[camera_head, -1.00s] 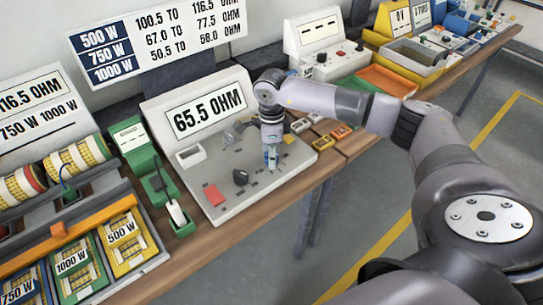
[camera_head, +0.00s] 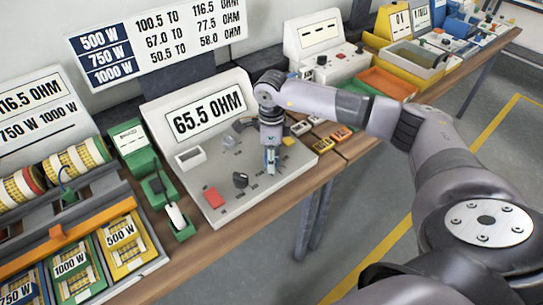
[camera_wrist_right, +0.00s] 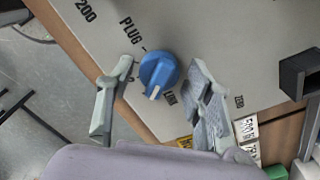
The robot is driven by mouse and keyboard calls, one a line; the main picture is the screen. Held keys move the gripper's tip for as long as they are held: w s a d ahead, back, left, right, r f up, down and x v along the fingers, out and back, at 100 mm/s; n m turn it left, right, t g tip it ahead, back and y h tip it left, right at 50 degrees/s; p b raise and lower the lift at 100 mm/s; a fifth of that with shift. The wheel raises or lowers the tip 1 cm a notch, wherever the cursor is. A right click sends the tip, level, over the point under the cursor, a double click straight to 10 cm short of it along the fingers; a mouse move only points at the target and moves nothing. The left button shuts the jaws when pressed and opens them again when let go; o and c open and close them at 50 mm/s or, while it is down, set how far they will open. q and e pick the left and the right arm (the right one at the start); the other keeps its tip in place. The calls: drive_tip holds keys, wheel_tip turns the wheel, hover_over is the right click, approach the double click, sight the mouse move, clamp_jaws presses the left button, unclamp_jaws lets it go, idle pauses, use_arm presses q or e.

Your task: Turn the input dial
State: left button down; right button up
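My right gripper (camera_wrist_right: 161,76) is open, with one finger on each side of the dial and a gap visible on both sides. In the head view, my right gripper (camera_head: 270,160) points down at the sloped front of the tester panel (camera_head: 222,205) and hides most of the dial. The panel's display (camera_head: 205,110) reads 65.5 OHM. My left gripper is not in view.
A green device (camera_head: 165,190) stands to the left. Small orange and yellow parts (camera_head: 340,133) lie to the right. An orange tray (camera_head: 388,82) is farther back.

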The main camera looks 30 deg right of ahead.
drive_tip(key=shift+o, duration=0.4)
drive_tip(key=shift+r, duration=0.2)
wheel_tip(320, 180, up, 12)
drive_tip(key=shift+f, duration=0.2)
drive_tip(key=shift+s+f, duration=0.1)
idle(0.4)
